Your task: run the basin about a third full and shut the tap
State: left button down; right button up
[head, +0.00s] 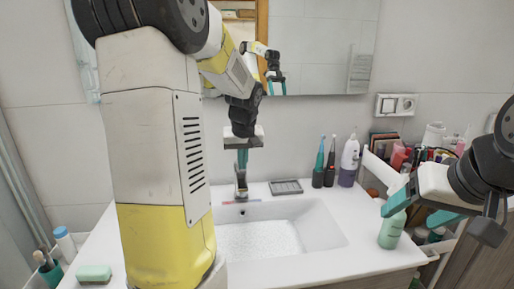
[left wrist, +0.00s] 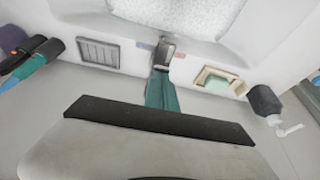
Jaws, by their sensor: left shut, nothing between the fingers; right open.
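The white basin (head: 325,235) is set in the counter. A pale, speckled surface, apparently water (head: 258,240), covers its floor; its depth is hard to judge, and my left arm hides the basin's left side. The metal tap (head: 241,190) stands at the back rim, with red and blue marks beside it; it also shows in the left wrist view (left wrist: 165,52). No separate stream is discernible. My left gripper (head: 242,166) is shut and empty, its teal fingertips right at the tap's top; contact is unclear. My right gripper (head: 422,212) is open and empty at the right.
A soap dish (head: 286,187), toothbrushes (head: 325,165) and a white-purple bottle (head: 349,162) stand behind the basin. A green bottle (head: 392,230) is close to my right gripper. A green sponge (head: 94,273) lies at front left.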

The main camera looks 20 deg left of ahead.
pick_arm(q)
notch_tip(320, 180, up, 5)
jog(key=shift+w+f, duration=0.1)
jog(key=s+v, duration=0.1)
jog(key=v, duration=0.7)
jog(key=s+d+f+m+t+h, duration=0.1)
jog(key=s+d+f+m+h, duration=0.1)
jog(key=s+d, duration=0.4)
jog(key=s+d+f+m+t+h, duration=0.1)
jog(key=s+d, duration=0.5)
jog(key=s, duration=0.7)
notch_tip(320, 180, down, 2)
jog(key=m+h, duration=0.1)
jog(key=m, duration=0.2)
jog(key=shift+s+t, duration=0.15)
jog(key=shift+t, duration=0.15)
